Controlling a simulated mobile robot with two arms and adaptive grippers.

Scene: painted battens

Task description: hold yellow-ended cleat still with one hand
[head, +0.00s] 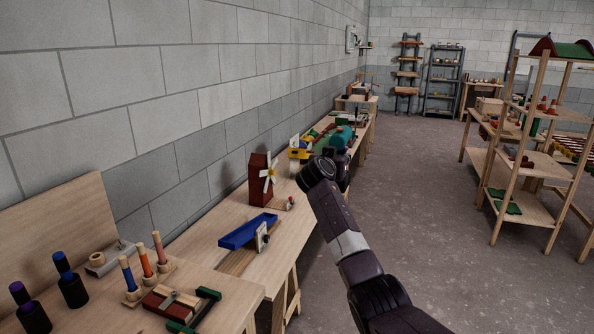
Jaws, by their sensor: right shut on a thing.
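My right arm comes in from the lower right and reaches out over the far part of the workbench row. Its dark gripper (340,158) is at the bench's right edge, far from the camera. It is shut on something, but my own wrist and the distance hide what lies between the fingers. A small yellow piece (299,153) with white and blue parts shows just left of the wrist. I cannot tell whether it is the yellow-ended cleat. A teal rounded thing (341,137) shows just behind the gripper. My left gripper is not in view.
On the nearer bench (205,240) are a dark red block with a pinwheel (260,178) and a blue trough (247,231). A wooden rack (525,165) stands right. The floor between is clear.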

